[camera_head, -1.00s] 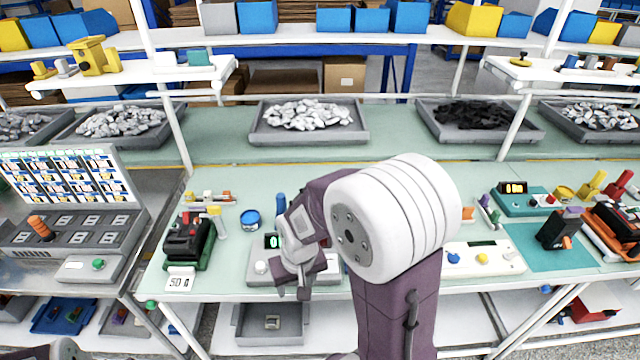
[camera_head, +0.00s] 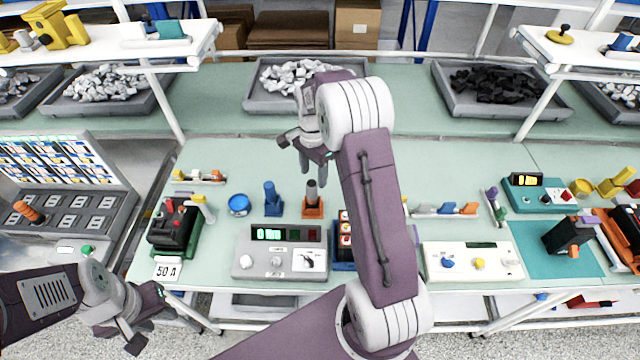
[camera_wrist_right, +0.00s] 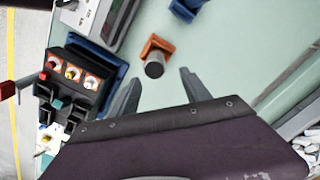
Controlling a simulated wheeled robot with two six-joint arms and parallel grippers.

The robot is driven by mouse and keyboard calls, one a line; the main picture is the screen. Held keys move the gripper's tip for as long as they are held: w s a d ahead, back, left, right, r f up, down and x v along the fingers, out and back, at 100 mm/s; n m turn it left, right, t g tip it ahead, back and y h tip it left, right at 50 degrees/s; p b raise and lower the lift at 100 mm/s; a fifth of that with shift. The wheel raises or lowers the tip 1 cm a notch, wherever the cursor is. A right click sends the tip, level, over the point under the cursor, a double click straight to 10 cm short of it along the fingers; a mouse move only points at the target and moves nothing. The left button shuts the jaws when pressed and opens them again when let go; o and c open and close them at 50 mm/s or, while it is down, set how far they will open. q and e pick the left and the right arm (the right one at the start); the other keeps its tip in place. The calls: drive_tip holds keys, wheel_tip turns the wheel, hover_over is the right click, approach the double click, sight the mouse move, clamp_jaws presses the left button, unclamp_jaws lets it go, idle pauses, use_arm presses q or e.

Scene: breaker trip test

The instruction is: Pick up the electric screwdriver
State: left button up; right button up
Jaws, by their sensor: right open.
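A dark grey upright tool (camera_head: 312,188) stands in an orange holder (camera_head: 313,208) on the green bench; it looks like the electric screwdriver. In the right wrist view the grey tool (camera_wrist_right: 154,66) is seen nearly end-on, with its orange holder (camera_wrist_right: 158,45) behind it. My right gripper (camera_head: 312,170) is open and empty just above the tool, fingers pointing down. In the wrist view its fingertips (camera_wrist_right: 160,76) are apart, with the tool just beyond the gap. My left gripper (camera_head: 145,318) is at the lower left, fingers apart and empty, far from the tool.
A blue upright object (camera_head: 272,198) stands left of the holder. A grey tester with a green display (camera_head: 278,262) lies in front. A black module with dials (camera_wrist_right: 75,78) sits close by. A tray of grey pieces (camera_head: 252,92) is behind. My right arm hides some bench.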

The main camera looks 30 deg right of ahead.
sight(312, 194)
drive_tip(key=shift+s+a, duration=0.75)
drive_tip(key=shift+a, duration=0.2)
drive_tip(key=f, duration=0.2)
drive_tip(key=w+d+f+p, duration=0.1)
drive_tip(key=f, duration=0.1)
drive_tip(key=shift+d, duration=0.1)
drive_tip(key=f, duration=0.2)
drive_tip(key=a+f+p, duration=0.1)
drive_tip(key=shift+s+f, duration=0.3)
drive_tip(key=shift+s, duration=0.05)
drive_tip(key=shift+d+f, duration=0.1)
drive_tip(key=shift+f, duration=0.2)
drive_tip(key=shift+w+d+f, duration=0.15)
drive_tip(key=shift+w, duration=0.1)
use_arm(q)
drive_tip(key=shift+s+a+r, duration=0.25)
drive_tip(key=shift+a+r, duration=0.05)
drive_tip(key=shift+r, duration=0.25)
drive_tip(key=shift+s+a+r, duration=0.2)
drive_tip(key=shift+a+r, duration=0.1)
drive_tip(key=shift+r, duration=0.2)
use_arm(e)
clamp_jaws()
